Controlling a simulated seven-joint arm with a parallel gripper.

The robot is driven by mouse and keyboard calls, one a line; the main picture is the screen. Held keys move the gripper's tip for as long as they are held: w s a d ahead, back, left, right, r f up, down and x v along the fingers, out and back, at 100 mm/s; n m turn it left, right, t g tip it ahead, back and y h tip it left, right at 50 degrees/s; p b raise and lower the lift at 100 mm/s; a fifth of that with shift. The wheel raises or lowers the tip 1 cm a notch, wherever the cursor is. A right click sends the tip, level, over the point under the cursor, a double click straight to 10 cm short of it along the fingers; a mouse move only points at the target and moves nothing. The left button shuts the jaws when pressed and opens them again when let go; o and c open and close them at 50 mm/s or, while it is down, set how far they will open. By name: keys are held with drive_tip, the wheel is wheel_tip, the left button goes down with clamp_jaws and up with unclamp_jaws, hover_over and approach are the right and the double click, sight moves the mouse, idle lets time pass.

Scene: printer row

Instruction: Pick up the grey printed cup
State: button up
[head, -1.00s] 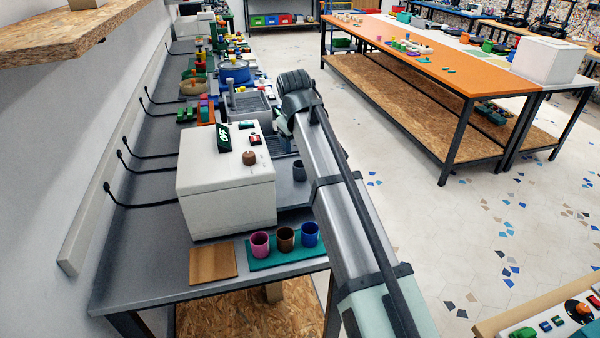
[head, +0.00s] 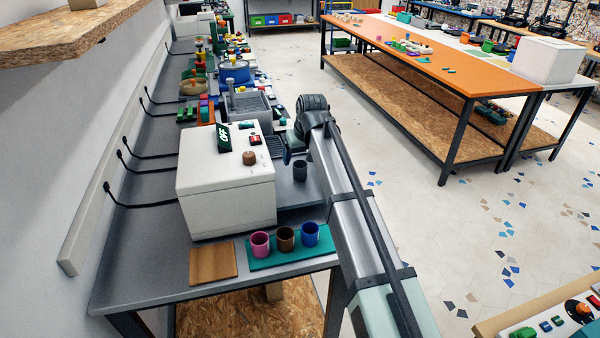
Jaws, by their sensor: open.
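The grey printed cup (head: 299,171) stands upright on the grey table, to the right of the white printer box. It is small and dark grey, and no finger is seen touching it. My gripper (head: 292,150) is at the end of my arm, just behind and above the cup in the picture. It is open, small and partly hidden by my own wrist, so its fingertips are hard to make out.
The white box (head: 226,195) with an OFF sign stands close left of the cup. A pink cup (head: 260,244), a brown cup (head: 285,238) and a blue cup (head: 310,234) stand on a teal mat (head: 290,258) in front. A brown board (head: 212,264) lies beside it.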

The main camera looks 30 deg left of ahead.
sight(300, 164)
drive_tip(key=shift+w+d+x, duration=0.1)
drive_tip(key=shift+x, duration=1.25)
drive_tip(key=shift+w+d+x, duration=0.15)
drive_tip(key=shift+x, duration=1.25)
drive_tip(key=c, duration=1.1)
